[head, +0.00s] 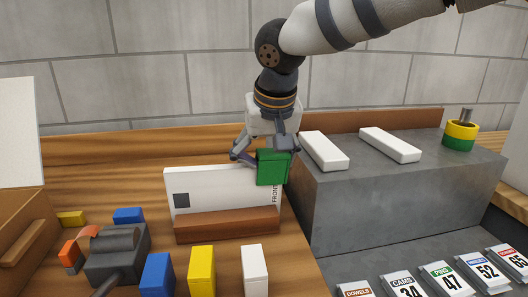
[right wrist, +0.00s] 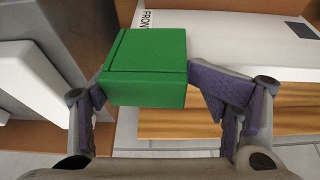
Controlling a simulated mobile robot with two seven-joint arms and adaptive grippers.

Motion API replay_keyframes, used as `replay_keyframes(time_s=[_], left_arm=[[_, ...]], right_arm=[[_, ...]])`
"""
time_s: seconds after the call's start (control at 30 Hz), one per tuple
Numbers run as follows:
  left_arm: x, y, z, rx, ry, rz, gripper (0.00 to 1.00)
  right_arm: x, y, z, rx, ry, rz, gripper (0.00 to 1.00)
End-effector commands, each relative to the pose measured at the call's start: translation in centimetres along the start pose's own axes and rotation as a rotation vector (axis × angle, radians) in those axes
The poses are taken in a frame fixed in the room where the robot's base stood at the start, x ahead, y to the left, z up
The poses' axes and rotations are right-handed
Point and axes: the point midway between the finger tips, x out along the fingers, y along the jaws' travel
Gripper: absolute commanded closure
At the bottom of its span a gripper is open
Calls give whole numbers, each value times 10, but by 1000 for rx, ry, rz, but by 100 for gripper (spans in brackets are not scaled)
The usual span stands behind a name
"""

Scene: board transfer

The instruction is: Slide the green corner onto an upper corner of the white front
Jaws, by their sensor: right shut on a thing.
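The white front (head: 215,190) stands upright in a brown wooden holder (head: 228,224), with a dark square at its left and FRONT lettering near its right edge. My right gripper (head: 267,151) is shut on the green corner (head: 272,168), one finger on each side. The green corner overlaps the front's upper right corner and rises a little above its top edge. In the right wrist view, the green corner (right wrist: 147,68) sits between the fingers (right wrist: 153,87), with the white front (right wrist: 235,45) behind it. I cannot tell whether it is around the front or just before it. My left gripper is not seen.
A grey block (head: 400,190) stands close at the right with two white bars (head: 323,150) (head: 389,144) on top. Blue, yellow and white blocks (head: 201,270) and a grey tool (head: 117,254) lie in front. Labelled packets (head: 448,280) are at the lower right.

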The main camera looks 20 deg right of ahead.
Motion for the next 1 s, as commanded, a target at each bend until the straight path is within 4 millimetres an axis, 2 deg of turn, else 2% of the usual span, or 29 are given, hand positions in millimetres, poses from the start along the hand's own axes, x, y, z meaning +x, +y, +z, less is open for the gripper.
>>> replay_keyframes(time_s=[0.03, 0.33, 0.37, 0.47, 0.9, 1.0], left_arm=[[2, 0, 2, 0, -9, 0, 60], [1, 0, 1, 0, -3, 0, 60], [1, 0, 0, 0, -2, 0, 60], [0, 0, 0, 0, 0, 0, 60], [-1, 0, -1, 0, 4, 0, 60], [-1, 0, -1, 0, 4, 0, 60]], right_arm=[[12, 5, 7, -4, -29, 19, 68], [8, 5, 6, -1, -21, 15, 68], [8, 5, 6, -1, -20, 15, 23], [6, 4, 5, 0, -15, 12, 0], [1, 2, 2, 2, -4, 5, 0], [-6, 2, 1, 3, -1, 4, 0]])
